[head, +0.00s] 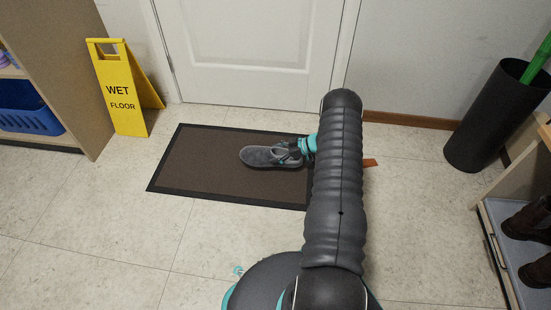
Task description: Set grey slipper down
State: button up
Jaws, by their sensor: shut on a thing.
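The grey slipper (262,157) shows in the head view over the brown mat with a dark border (187,190), its toe pointing left. My gripper (297,150) is shut on the heel end of the slipper, at its right side. My arm hides part of the gripper and the right part of the mat. I cannot tell whether the slipper touches the mat or hangs just above it.
A white door (255,50) stands behind the mat. A yellow wet floor sign (122,90) and a shelf with a blue basket (28,121) are at the left. A black bin (490,120) and a rack with dark shoes (527,222) are at the right. An orange-brown thing (370,163) shows beside my arm.

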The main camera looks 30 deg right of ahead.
notch_tip(320, 180, down, 2)
jog(key=shift+f, duration=0.1)
jog(key=o, duration=1.2)
